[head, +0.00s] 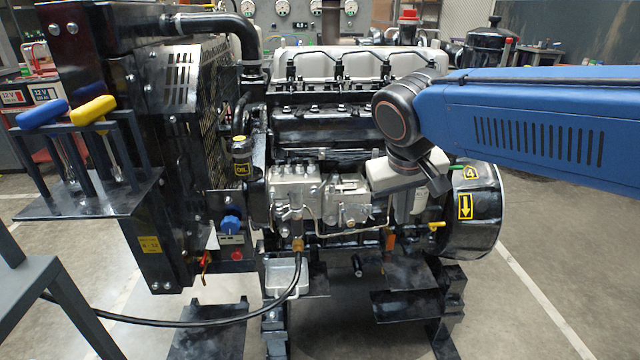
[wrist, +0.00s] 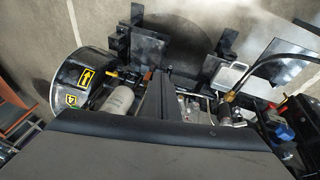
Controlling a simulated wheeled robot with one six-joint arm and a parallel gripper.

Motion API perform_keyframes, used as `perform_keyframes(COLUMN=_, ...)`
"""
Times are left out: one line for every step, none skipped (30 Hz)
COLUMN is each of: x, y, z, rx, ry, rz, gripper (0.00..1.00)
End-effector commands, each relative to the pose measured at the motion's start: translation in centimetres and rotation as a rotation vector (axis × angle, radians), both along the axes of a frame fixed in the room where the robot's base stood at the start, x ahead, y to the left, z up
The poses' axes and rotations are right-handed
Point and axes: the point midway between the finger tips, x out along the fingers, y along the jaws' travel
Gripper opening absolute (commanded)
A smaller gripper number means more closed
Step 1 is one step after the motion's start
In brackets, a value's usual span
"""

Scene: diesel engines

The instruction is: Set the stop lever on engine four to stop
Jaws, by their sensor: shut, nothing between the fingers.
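The label also shows in the wrist view (wrist: 70,100). A small orange part (head: 390,239) sits low on the engine's near side, and a yellow handle (head: 436,226) is to its right. I cannot tell which part is the stop lever, or its setting. My gripper (head: 402,218) points down in front of the engine, right of the metal pump. In the wrist view its fingers (wrist: 155,78) are together and empty, near the orange part.
A pale filter (wrist: 118,100) is close beside my gripper. A radiator frame (head: 160,150) and a rack with blue and yellow tool handles (head: 92,110) stand at left. Open floor lies at right.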

Motion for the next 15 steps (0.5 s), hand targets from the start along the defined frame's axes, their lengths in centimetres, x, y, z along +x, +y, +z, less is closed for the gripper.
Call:
perform_keyframes(x=1.0, y=1.3, z=0.4, rx=-0.017, ry=0.001, rz=0.007, gripper=0.0)
perform_keyframes(x=1.6, y=1.9, z=0.8, rx=-0.026, ry=-0.003, rz=0.008, gripper=0.0)
perform_keyframes(x=2.3, y=2.7, z=1.1, rx=-0.04, ry=-0.004, rz=0.007, gripper=0.0)
perform_keyframes(x=2.8, y=3.4, z=1.4, rx=-0.05, ry=-0.008, rz=0.007, gripper=0.0)
perform_keyframes(x=3.3, y=4.1, z=1.6, rx=-0.06, ry=-0.011, rz=0.007, gripper=0.0)
perform_keyframes(x=4.0, y=5.1, z=2.0, rx=-0.072, ry=-0.016, rz=0.008, gripper=0.0)
perform_keyframes(x=4.5, y=5.8, z=2.2, rx=-0.083, ry=-0.02, rz=0.007, gripper=0.0)
perform_keyframes(x=5.0, y=6.6, z=2.5, rx=-0.091, ry=-0.025, rz=0.007, gripper=0.0)
perform_keyframes(x=5.6, y=7.6, z=2.7, rx=-0.105, ry=-0.032, rz=0.007, gripper=0.0)
perform_keyframes(x=6.0, y=8.4, z=3.0, rx=-0.113, ry=-0.038, rz=0.005, gripper=0.0)
perform_keyframes(x=6.5, y=9.3, z=3.2, rx=-0.124, ry=-0.044, rz=0.006, gripper=0.0)
perform_keyframes(x=7.0, y=10.4, z=3.5, rx=-0.135, ry=-0.054, rz=0.005, gripper=0.0)
perform_keyframes(x=7.4, y=11.3, z=3.6, rx=-0.144, ry=-0.061, rz=0.005, gripper=0.0)
perform_keyframes(x=7.8, y=12.2, z=3.9, rx=-0.153, ry=-0.069, rz=0.005, gripper=0.0)
perform_keyframes(x=8.3, y=13.4, z=4.1, rx=-0.164, ry=-0.08, rz=0.003, gripper=0.0)
